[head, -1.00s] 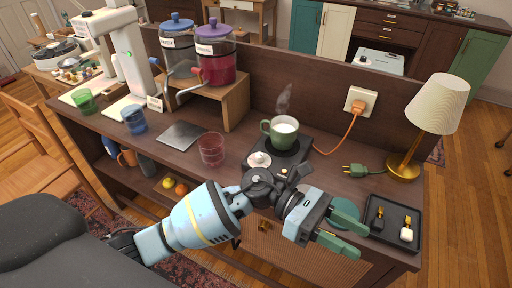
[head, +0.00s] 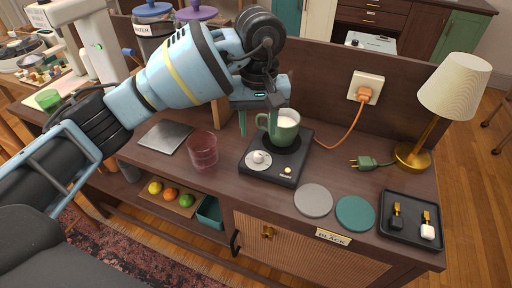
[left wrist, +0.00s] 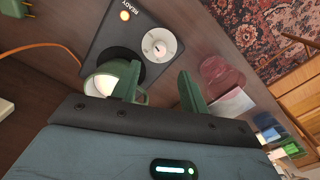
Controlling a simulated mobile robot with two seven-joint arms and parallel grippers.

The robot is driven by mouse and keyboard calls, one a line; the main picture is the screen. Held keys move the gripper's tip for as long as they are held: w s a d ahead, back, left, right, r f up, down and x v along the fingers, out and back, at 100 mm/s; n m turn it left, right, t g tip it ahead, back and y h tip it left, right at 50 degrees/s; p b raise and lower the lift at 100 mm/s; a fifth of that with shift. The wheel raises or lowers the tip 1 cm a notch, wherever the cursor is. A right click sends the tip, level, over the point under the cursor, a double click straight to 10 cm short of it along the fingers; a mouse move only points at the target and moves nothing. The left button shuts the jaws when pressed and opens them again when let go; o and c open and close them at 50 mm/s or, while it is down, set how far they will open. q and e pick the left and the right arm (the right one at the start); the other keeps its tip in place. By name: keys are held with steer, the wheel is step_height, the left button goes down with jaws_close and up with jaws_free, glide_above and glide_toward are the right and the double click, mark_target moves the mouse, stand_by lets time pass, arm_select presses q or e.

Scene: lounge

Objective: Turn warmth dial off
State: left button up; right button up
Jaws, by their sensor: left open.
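The warmth dial (head: 258,157) is a white knob on the front left of the black mug warmer (head: 279,172). It also shows in the left wrist view (left wrist: 158,47), beside an orange-lit lamp (left wrist: 125,15) and the word READY. A green mug (head: 287,128) of white liquid stands on the warmer's round plate. My left gripper (head: 258,122) is open and empty, its green fingers pointing down behind and above the dial, close to the mug. In the left wrist view, one finger overlaps the mug (left wrist: 100,84); whether they touch I cannot tell. My right gripper is out of view.
A red glass (head: 203,150) and a grey plate (head: 165,136) stand left of the warmer. Two coasters (head: 314,200), a black tray (head: 410,238) and a lamp (head: 411,158) are to the right. An orange cord (head: 348,133) runs behind. Bare counter lies in front of the warmer.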

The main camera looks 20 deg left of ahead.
mark_target(258, 153)
arm_select(q)
steer(key=shift+f, duration=3.9)
jaws_close()
